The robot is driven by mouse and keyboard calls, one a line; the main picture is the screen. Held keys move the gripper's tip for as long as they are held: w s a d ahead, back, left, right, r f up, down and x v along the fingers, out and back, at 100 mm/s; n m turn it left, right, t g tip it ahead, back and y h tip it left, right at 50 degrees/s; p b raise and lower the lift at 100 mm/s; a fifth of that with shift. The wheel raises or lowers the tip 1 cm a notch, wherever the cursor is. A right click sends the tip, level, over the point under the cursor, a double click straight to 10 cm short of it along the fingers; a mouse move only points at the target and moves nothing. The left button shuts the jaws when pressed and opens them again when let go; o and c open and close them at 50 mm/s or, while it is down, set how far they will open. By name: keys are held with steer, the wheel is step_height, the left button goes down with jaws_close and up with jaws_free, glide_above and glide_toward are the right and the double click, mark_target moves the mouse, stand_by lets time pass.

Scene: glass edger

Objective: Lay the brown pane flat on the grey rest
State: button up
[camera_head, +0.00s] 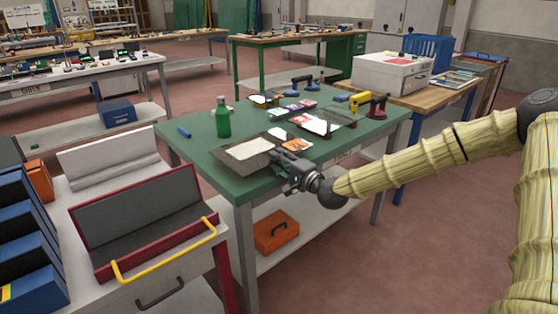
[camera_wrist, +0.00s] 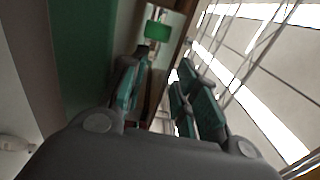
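A dark brown pane (camera_head: 226,153) shows on the near part of the green table, with a pale grey-beige rectangle (camera_head: 250,149), probably the grey rest, in its outline. I cannot tell which lies on top or whether they touch. My gripper (camera_head: 281,167) is at the table's front edge, beside the pane's near right side. In the wrist view, my gripper (camera_wrist: 162,78) shows teal finger pads standing apart. A brown strip appears in or behind the gap; I cannot tell if it is the pane. No firm hold is visible.
A green bottle (camera_head: 223,117) stands left behind the pane. An orange card (camera_head: 296,145), a white and red sheet (camera_head: 316,124) and yellow and red hand tools (camera_head: 360,101) lie to the right. A red-framed tray (camera_head: 150,250) stands front left.

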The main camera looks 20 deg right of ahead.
steer(key=shift+s, duration=0.1)
steer(key=v, duration=1.1)
steer(key=shift+s+d, duration=0.2)
steer(key=shift+s, duration=0.15)
steer(key=shift+r, duration=0.1)
